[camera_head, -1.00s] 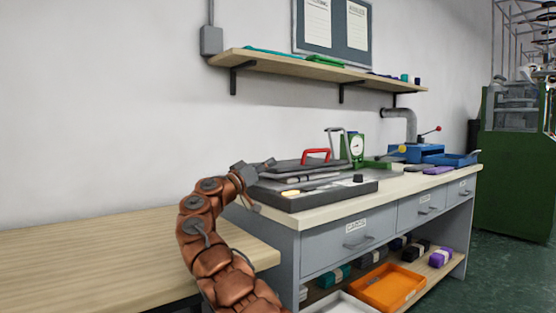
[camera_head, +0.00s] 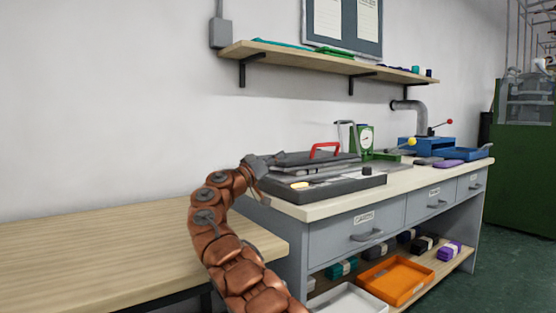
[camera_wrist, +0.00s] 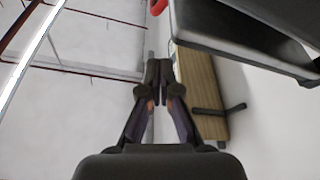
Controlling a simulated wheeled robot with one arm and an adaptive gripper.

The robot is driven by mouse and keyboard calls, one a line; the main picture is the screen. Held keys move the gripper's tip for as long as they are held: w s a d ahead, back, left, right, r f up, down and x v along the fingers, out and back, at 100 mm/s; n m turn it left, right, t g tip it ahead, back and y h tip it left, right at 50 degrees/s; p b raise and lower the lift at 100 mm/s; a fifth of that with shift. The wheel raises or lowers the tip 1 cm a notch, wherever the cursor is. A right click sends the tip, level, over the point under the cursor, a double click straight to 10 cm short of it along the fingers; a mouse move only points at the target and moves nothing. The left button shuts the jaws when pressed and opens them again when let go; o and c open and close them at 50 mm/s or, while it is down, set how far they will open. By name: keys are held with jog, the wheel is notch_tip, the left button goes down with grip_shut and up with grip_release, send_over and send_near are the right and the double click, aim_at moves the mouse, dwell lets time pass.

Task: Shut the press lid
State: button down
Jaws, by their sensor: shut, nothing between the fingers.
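The press (camera_head: 318,188) is a dark flat unit on the grey drawer bench. Its dark lid (camera_head: 300,160) with a red handle (camera_head: 325,149) lies low over the base, with a narrow gap between them. In the wrist view the lid (camera_wrist: 240,27) is large at the upper right, and a bit of the red handle (camera_wrist: 158,6) shows at the top. My gripper (camera_wrist: 158,66) is shut and empty, to the left of the lid there. In the head view my gripper (camera_head: 276,158) is at the press's left end; whether it touches the lid cannot be told.
A green dial scale (camera_head: 366,139) and a blue lever device (camera_head: 420,150) stand right of the press. A wall shelf (camera_head: 320,63) runs above. A bare wooden table (camera_head: 120,235) is at left. An orange tray (camera_head: 395,280) lies below the bench.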

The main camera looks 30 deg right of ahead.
jog(key=a+p, duration=0.3)
jog(key=a, duration=0.6)
jog(key=shift+s+a, duration=0.15)
jog(key=shift+a, duration=0.1)
